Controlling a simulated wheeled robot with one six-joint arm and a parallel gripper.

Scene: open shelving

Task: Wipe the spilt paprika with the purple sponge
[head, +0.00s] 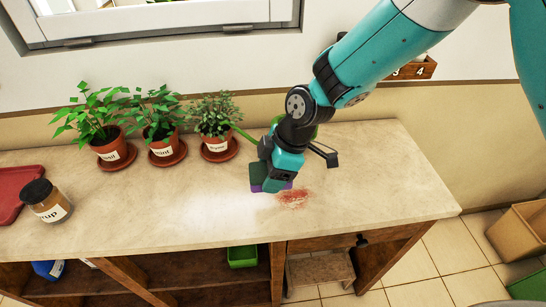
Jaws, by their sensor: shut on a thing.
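My gripper (281,178) points down over the counter, right of the middle. It is shut on the purple sponge (287,186), of which only a small purple strip and a dark green part (258,174) show below and beside the jaws. The spilt paprika (293,199) is a reddish smear on the pale counter (200,210), just right of and in front of the sponge. I cannot tell whether the sponge touches the counter. My arm hides part of the counter behind.
Three labelled potted herbs, one of them nearest my gripper (217,143), stand on saucers along the wall. A syrup jar (47,201) and a red tray (14,190) are at the left. The counter's right end is clear. A green container (242,256) sits on the shelf below.

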